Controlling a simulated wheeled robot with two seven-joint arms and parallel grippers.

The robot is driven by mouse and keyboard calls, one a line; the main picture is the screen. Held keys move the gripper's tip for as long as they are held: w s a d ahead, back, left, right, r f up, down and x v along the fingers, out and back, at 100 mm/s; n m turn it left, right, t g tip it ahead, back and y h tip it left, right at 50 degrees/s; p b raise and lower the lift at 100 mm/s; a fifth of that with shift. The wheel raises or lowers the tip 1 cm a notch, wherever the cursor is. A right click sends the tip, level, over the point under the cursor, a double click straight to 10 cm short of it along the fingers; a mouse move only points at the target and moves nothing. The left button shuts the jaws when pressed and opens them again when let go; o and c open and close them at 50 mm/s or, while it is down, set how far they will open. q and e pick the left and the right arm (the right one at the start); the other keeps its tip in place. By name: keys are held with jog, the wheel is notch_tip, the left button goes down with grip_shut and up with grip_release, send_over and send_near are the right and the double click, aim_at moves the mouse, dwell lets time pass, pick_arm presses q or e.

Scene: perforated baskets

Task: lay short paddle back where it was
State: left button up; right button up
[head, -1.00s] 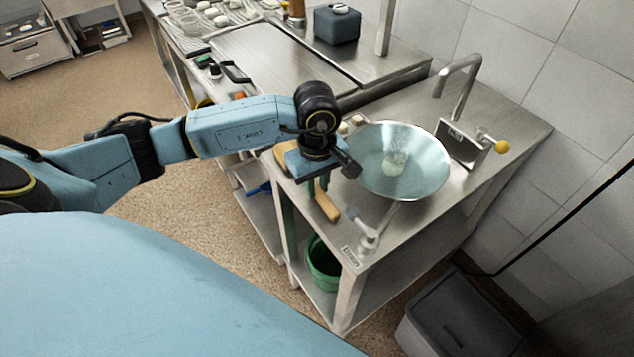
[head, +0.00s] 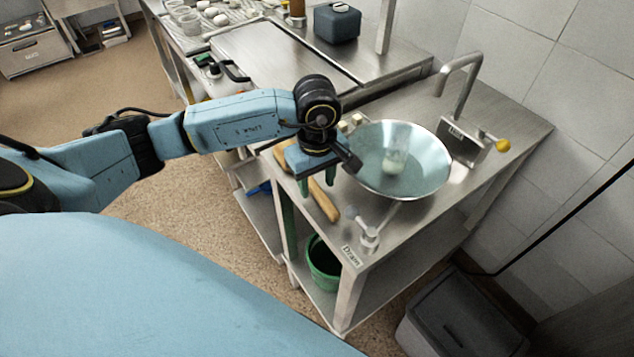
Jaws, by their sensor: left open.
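The short wooden paddle (head: 323,199) lies on the front left part of the steel sink counter, beside the metal bowl. Its handle end points toward the counter's front edge, and its other end runs back under my gripper. My left gripper (head: 318,186) is above the paddle, with its two green fingers spread on either side of it. The gripper body hides the middle of the paddle. I cannot tell whether the fingers touch it. My right gripper is not in view.
A wide metal bowl (head: 432,178) stands close to the right of the gripper, with a faucet (head: 462,85) behind it. A drain valve (head: 369,238) stands at the front edge. A green bucket (head: 322,262) is on the shelf below.

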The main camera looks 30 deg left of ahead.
pick_arm(q)
notch_tip(320, 180, up, 12)
dwell(0.3)
